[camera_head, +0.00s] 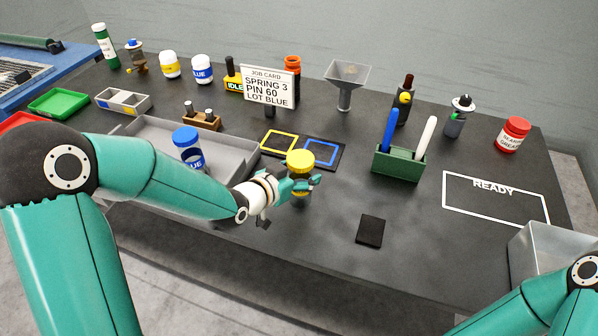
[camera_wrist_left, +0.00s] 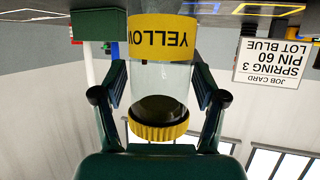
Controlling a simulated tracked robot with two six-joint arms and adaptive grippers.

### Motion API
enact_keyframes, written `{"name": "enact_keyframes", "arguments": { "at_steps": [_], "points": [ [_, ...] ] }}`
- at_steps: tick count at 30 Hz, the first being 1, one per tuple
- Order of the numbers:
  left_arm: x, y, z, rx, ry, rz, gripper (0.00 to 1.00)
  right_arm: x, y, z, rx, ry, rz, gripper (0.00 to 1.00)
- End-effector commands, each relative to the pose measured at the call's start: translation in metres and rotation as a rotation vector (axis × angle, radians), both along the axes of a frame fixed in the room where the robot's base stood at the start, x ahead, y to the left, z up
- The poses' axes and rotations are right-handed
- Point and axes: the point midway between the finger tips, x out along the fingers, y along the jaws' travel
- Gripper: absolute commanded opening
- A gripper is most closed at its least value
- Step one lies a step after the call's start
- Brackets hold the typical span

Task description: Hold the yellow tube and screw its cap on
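The yellow tube is a clear jar with a ribbed yellow cap (camera_head: 300,159) on top, right of the grey tray. In the left wrist view, which is upside down, the tube (camera_wrist_left: 160,80) shows its yellow label reading YELLOW and dark contents, and the cap (camera_wrist_left: 160,132) sits over its mouth. I cannot tell how tight the cap is. My left gripper (camera_head: 301,185) reaches in from the left, with its fingers (camera_wrist_left: 160,88) against both sides of the tube's body, below the cap. The tube looks upright. My right gripper is out of view; only my right arm shows at lower right.
A blue-capped jar (camera_head: 187,150) stands in the grey tray (camera_head: 235,155). Behind the tube lies a mat with a yellow square (camera_head: 279,142) and a blue square (camera_head: 321,153). A green pen holder (camera_head: 398,165) and a dark pad (camera_head: 370,231) are to the right. The READY outline (camera_head: 495,204) is empty.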

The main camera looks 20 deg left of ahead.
Motion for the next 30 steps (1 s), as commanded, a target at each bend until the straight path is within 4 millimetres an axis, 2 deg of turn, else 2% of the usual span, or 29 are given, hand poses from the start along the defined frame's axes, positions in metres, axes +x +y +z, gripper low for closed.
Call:
{"name": "enact_keyframes", "arguments": {
  "at_steps": [14,19,30],
  "points": [
    [-0.003,0.001,0.003,0.0,0.0,0.0,0.79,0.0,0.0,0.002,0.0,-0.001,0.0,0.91],
    [-0.023,0.009,0.011,0.0,-0.001,0.002,0.79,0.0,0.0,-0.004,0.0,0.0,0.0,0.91],
    [-0.082,0.03,0.038,0.001,-0.002,0.001,0.79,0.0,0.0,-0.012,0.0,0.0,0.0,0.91]
  ]
}}
